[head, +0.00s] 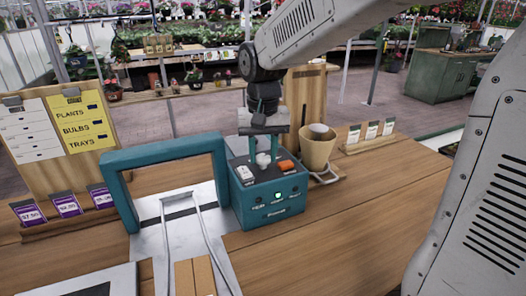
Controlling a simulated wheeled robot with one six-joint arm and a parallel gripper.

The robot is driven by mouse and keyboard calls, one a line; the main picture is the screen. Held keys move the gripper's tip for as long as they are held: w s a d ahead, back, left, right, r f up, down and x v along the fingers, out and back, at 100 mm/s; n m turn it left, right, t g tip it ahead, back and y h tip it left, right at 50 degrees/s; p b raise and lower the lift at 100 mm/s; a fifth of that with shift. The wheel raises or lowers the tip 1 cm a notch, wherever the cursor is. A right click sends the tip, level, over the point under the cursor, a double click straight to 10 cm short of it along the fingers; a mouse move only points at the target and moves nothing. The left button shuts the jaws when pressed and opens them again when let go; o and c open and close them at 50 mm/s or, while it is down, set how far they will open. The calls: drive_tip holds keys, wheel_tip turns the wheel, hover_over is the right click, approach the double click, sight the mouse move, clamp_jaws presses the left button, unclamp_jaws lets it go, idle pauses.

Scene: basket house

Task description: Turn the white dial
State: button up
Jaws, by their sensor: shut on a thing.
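The teal box (270,205) stands on the wooden counter, joined to a teal arch on its left. The white dial (263,160) sits on the dark top of the box. An orange button (286,166) is to its right and a white switch (245,173) to its left. My gripper (264,154) comes straight down from above, with its two teal fingers one on each side of the dial, shut on it. The dial's exact angle is too small to read.
The teal arch (115,189) stands over a metal track left of the box. A tan pot (318,149) stands close behind the box on the right. Purple price cards (66,205) line the left. The counter (365,210) is clear to the right.

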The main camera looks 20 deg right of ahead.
sight(263, 157)
drive_tip(key=n, duration=1.2)
idle(0.6)
drive_tip(key=o, duration=1)
drive_tip(key=shift+r, duration=0.15)
wheel_tip(263, 157, up, 8)
drive_tip(key=shift+f, duration=0.2)
